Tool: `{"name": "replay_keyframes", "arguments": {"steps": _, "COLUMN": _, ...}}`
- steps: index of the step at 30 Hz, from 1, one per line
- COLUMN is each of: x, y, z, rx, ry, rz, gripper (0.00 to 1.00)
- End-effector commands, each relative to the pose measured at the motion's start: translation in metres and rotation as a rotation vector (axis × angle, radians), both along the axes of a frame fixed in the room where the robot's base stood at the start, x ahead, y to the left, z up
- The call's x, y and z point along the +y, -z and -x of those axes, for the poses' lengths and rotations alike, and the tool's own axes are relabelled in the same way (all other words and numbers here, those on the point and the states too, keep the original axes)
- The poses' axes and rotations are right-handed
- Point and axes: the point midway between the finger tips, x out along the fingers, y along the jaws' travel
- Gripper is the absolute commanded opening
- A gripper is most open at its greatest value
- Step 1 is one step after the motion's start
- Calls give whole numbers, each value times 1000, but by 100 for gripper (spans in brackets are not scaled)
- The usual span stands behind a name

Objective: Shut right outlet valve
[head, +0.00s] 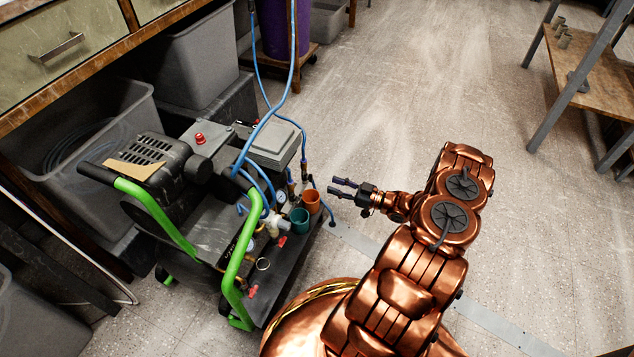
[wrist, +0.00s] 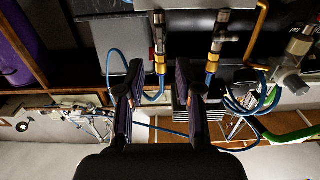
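Two brass outlet valves with blue hoses stand at the near side of the compressor (head: 272,143). In the wrist view, one valve (wrist: 159,45) appears straight beyond the gap between my fingers, and the other valve (wrist: 217,45) is to its right. In the head view they show small, as a farther valve (head: 304,170) and a nearer valve (head: 291,188). I cannot tell which one the task calls right, nor clearly see their handle positions. My gripper (head: 334,187) is open and empty, pointing left toward the valves with a gap. Its parted fingers also show in the wrist view (wrist: 159,72).
A green handle frame (head: 240,255) is to the left. Blue hoses (head: 268,115) rise behind. The floor (head: 400,90) behind my gripper is clear.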

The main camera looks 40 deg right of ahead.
Motion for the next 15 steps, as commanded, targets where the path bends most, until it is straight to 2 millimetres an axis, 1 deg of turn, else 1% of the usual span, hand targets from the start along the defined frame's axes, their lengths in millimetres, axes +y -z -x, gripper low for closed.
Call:
{"name": "replay_keyframes", "arguments": {"steps": 9, "x": 24, "y": 1, "z": -38, "rx": 2, "ry": -4, "rz": 1, "gripper": 35}}
{"name": "replay_keyframes", "arguments": {"steps": 15, "x": 34, "y": 0, "z": -56, "rx": 1, "ry": -2, "rz": 2, "gripper": 35}}
